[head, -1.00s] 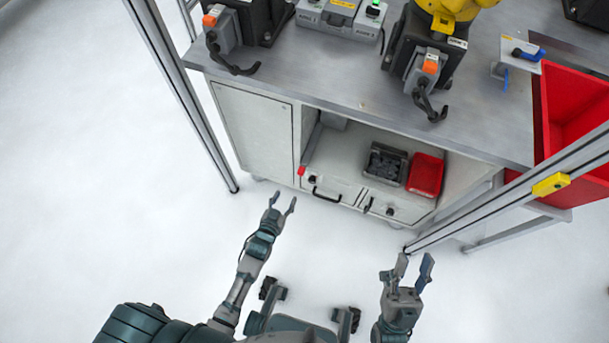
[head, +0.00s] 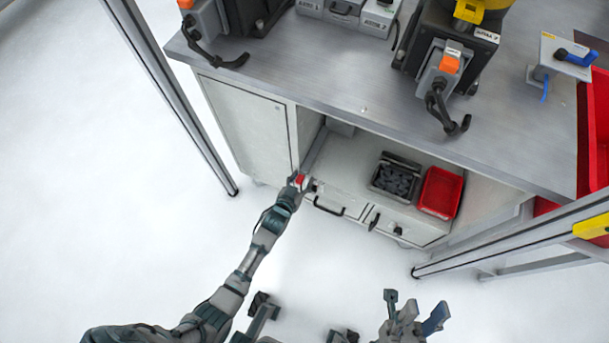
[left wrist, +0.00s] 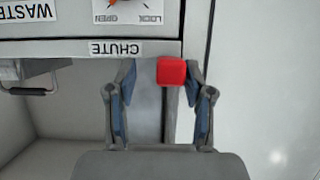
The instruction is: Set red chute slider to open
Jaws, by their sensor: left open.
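The red chute slider (left wrist: 171,71) is a small red block on a grey bar, just under the CHUTE label (left wrist: 122,48) in the left wrist view. It also shows in the head view (head: 300,181) at the lower cabinet's left edge. My left gripper (left wrist: 158,76) is open, with its fingers on either side of the red block, the right finger close beside it. I cannot tell whether they touch. An upside-down OPEN/LOCK dial label (left wrist: 128,14) sits above. My right gripper (head: 414,310) is open and empty over the floor, away from the cabinet.
The cabinet has drawers with black handles (head: 328,207). A black tray (head: 396,176) and a red bin (head: 440,192) sit in its open shelf. A WASTE label (left wrist: 27,11) is left in the wrist view. Metal frame posts (head: 180,110) stand on both sides. White floor in front is clear.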

